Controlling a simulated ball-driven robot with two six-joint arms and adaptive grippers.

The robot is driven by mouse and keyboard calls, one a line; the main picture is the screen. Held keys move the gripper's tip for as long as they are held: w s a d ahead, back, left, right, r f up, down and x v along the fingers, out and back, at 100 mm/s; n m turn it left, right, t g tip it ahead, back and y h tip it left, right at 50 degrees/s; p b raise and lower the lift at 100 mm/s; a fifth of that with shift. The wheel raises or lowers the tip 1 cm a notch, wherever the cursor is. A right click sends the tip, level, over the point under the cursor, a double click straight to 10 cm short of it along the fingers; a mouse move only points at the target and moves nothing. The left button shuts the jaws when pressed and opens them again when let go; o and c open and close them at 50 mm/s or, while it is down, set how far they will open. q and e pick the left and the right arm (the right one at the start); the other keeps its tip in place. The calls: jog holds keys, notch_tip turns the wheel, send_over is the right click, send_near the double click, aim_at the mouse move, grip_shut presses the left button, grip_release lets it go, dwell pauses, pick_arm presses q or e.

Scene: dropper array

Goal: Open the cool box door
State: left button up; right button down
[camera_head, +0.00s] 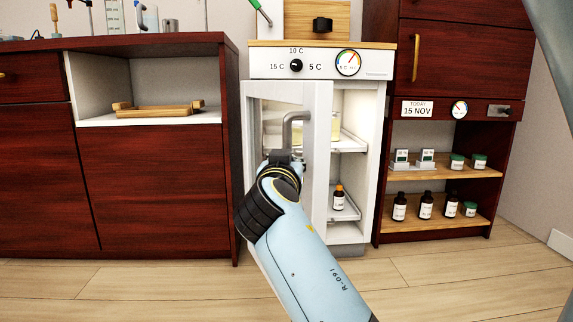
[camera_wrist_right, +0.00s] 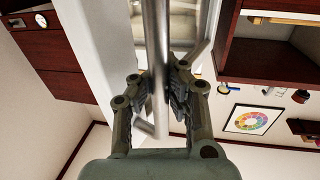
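The cool box (camera_head: 322,62) is a white cabinet with a dial and gauge on its top panel. Its glass-paned door (camera_head: 317,190) stands partly open, with the gap on the right side showing the shelves inside. The grey metal door handle (camera_head: 297,118) is a bent bar on the door. My right gripper (camera_head: 284,160) is at the lower part of the handle. In the right wrist view, the fingers of my right gripper (camera_wrist_right: 160,92) close on both sides of the handle bar (camera_wrist_right: 155,45). My left gripper is not in view.
Inside are a lower shelf (camera_head: 344,208) and a small brown bottle (camera_head: 338,197). A dark red cabinet with a wooden rack (camera_head: 155,111) stands left. Shelves with bottles (camera_head: 426,205) and jars stand right. The wooden floor (camera_head: 440,280) in front is clear.

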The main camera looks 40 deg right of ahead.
jog(key=shift+s+f, duration=0.25)
jog(key=shift+f, duration=0.1)
jog(key=c, duration=1.6)
grip_release()
jog(key=shift+s+r, duration=0.3)
jog(key=shift+s, duration=0.1)
jog(key=shift+c, duration=0.2)
jog(key=o, duration=0.4)
jog(key=shift+w, duration=0.15)
jog(key=shift+r, duration=0.1)
